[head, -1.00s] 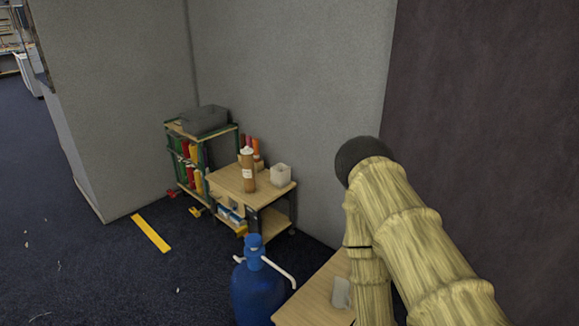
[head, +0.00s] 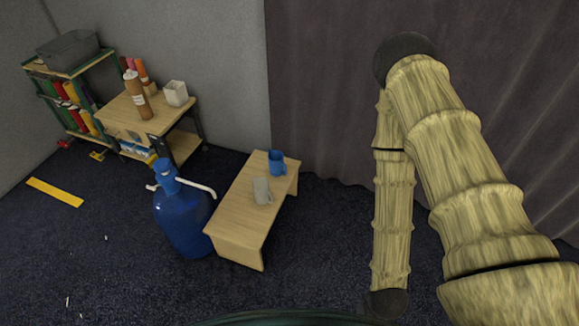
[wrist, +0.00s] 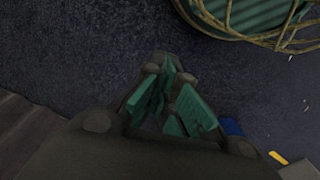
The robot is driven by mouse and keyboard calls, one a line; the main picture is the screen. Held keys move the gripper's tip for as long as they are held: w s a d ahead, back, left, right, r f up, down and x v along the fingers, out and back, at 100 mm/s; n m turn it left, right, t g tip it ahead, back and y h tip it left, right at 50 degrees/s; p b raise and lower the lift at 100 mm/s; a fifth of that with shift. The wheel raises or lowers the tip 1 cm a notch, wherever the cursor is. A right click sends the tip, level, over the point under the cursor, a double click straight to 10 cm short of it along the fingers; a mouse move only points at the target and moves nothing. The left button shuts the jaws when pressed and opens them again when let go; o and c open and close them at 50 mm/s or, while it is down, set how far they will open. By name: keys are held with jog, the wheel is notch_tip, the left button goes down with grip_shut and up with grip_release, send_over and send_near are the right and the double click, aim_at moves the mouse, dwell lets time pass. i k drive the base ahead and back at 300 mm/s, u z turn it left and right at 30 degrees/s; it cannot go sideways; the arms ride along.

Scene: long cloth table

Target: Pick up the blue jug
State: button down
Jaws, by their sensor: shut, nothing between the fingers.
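A small blue jug (head: 277,163), shaped like a mug with a handle, stands upright near the far end of a low wooden bench (head: 238,210). A grey jug (head: 262,191) of similar shape stands in front of it on the same bench. A large blue water bottle (head: 184,220) with a white spout stands on the floor at the bench's left. My gripper (wrist: 172,103) shows in the wrist view with green fingers, shut and empty above the dark floor, apart from both jugs. It is not visible in the head view. A blue patch (wrist: 231,127) beside it is too little to identify.
A wooden cart (head: 115,112) holds a brown bottle (head: 137,95) and a white container (head: 176,93). A green shelf (head: 70,97) with a grey bin stands behind at left. A dark curtain (head: 330,90) hangs behind the bench.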

aim_at(276, 158)
jog(key=u, duration=0.7)
jog(key=i, duration=1.5)
jog(key=z, duration=0.75)
